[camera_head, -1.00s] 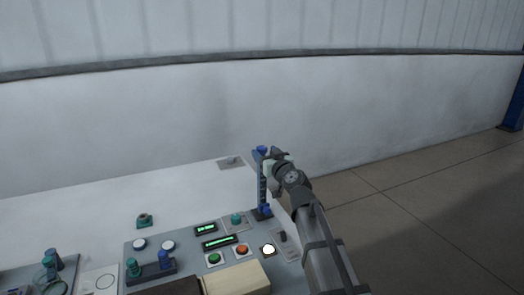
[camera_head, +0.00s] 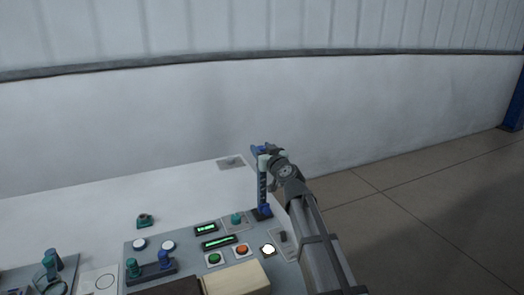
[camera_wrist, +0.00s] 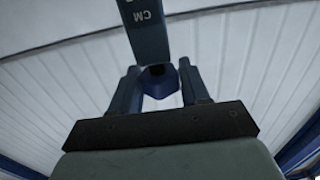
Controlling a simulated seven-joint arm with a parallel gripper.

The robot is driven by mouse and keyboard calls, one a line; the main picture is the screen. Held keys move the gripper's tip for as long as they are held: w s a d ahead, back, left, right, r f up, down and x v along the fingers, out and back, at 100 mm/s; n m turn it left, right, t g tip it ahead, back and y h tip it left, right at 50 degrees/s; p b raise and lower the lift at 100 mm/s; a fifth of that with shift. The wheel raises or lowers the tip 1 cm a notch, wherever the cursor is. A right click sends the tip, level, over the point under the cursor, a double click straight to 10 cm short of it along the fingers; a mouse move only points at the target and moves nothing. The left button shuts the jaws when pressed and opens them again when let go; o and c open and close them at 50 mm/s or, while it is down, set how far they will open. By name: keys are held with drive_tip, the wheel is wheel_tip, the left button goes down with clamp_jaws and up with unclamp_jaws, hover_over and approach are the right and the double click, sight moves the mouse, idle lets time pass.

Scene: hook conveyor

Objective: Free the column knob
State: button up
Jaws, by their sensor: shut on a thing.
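The blue column knob (camera_wrist: 160,88) sits between the two fingers of my gripper (camera_wrist: 160,80) in the wrist view, and my gripper is shut on it. A dark stub shows at the knob, just by the end of the dark column (camera_wrist: 148,35) marked "CM". I cannot tell whether knob and column are joined. In the head view the column (camera_head: 262,188) stands upright on a blue base (camera_head: 264,212) at the panel's back right. My gripper (camera_head: 264,150) is at its top, and the knob there is mostly hidden by the gripper.
The control panel (camera_head: 185,232) carries lit displays, a green button (camera_head: 214,258), an orange button (camera_head: 242,250) and a white lit button (camera_head: 268,250). Tan (camera_head: 237,278) and dark brown blocks are in front. Above the column is free.

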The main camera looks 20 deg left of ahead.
drive_tip(key=shift+c, duration=0.7)
drive_tip(key=shift+n+g+y, duration=0.5)
drive_tip(key=shift+g, duration=0.1)
drive_tip(key=n+g+y, duration=0.2)
drive_tip(key=g, duration=0.1)
drive_tip(key=shift+w, duration=0.15)
drive_tip(key=n+g+y, duration=0.1)
drive_tip(key=n+g, duration=0.2)
drive_tip(key=g, duration=0.1)
drive_tip(key=n+g+y, duration=0.1)
drive_tip(key=n+g, duration=0.1)
drive_tip(key=g, duration=0.2)
drive_tip(key=shift+w+n, duration=0.15)
drive_tip(key=shift+n, duration=0.25)
drive_tip(key=n+g+h, duration=0.1)
drive_tip(key=n+g, duration=0.1)
drive_tip(key=g, duration=0.2)
drive_tip(key=n+g, duration=0.3)
drive_tip(key=g, duration=0.1)
drive_tip(key=shift+h, duration=0.4)
drive_tip(key=n+g+h, duration=0.2)
drive_tip(key=g, duration=0.1)
drive_tip(key=shift+n, duration=0.3)
drive_tip(key=shift+n+g+h, duration=0.3)
drive_tip(key=shift+g, duration=0.3)
drive_tip(key=shift+s, duration=0.25)
